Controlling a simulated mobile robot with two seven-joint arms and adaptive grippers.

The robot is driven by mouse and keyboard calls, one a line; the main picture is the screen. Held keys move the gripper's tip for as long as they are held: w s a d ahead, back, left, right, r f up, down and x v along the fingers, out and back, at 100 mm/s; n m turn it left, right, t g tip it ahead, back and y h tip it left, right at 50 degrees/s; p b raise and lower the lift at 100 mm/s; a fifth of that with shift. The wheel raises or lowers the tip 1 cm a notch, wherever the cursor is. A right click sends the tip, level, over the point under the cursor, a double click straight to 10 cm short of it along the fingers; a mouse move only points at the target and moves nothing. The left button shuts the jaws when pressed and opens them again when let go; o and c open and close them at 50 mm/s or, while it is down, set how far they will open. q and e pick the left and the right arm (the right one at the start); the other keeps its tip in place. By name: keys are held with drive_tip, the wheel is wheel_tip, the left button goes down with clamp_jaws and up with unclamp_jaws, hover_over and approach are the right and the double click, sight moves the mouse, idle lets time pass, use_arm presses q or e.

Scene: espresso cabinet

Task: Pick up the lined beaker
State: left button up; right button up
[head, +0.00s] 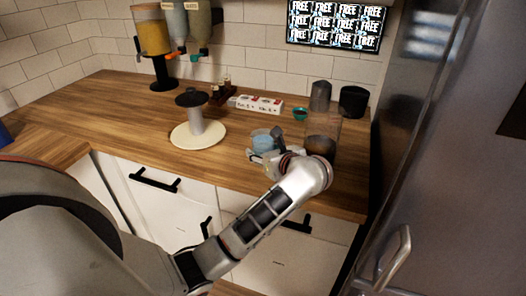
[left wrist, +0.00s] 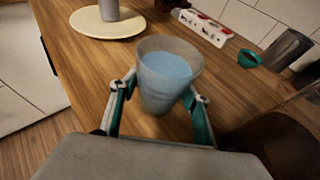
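A translucent cup with pale blue contents (head: 264,138), which looks like the beaker, stands upright near the counter's front edge. The cup also shows in the left wrist view (left wrist: 168,72), between the two fingers. My left gripper (head: 262,157) reaches the cup from the front, with one finger (left wrist: 121,98) on its left and the other on its right. The fingers are very close to its sides; whether they press on it cannot be told. Lines on the cup are too faint to make out. My right gripper is not in view.
A tall clear container with dark contents (head: 323,126) stands close right of my left gripper. A round cream base with a grey post (head: 195,130) is to the left. A white-and-red box (head: 258,104), green bowl (head: 300,114) and dark cups (head: 352,101) stand behind.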

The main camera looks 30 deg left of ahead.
use_arm(q)
drive_tip(key=c, duration=0.4)
drive_tip(key=shift+r, duration=0.2)
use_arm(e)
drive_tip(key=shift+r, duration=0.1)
